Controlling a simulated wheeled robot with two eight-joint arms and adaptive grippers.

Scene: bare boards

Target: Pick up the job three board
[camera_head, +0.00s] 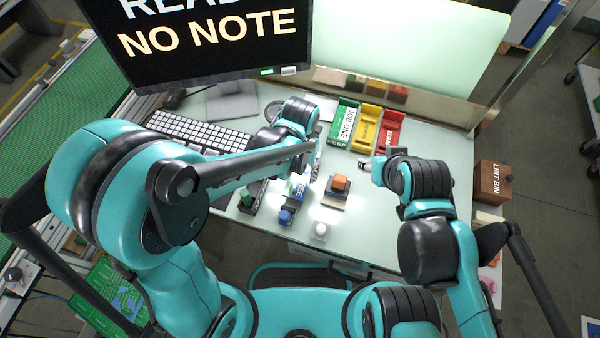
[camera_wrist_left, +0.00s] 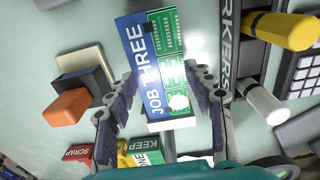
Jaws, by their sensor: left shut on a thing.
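The job three board (camera_wrist_left: 160,60) shows in the left wrist view as a green circuit board beside a blue strip lettered JOB THREE. In the head view its blue part (camera_head: 297,190) shows small, partly hidden by my left arm. My left gripper (camera_head: 315,160) is over the bench at the board. In the left wrist view its fingers (camera_wrist_left: 163,88) stand on either side of the board and are shut on it. Whether the board is clear of the bench is hard to tell. My right gripper (camera_head: 367,164) is near the coloured bins, with its fingers too small to read.
Green (camera_head: 344,128), yellow (camera_head: 367,128) and red bins stand at the back. An orange block (camera_head: 340,183) on a dark base sits right of the board. A keyboard (camera_head: 200,133) lies left.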

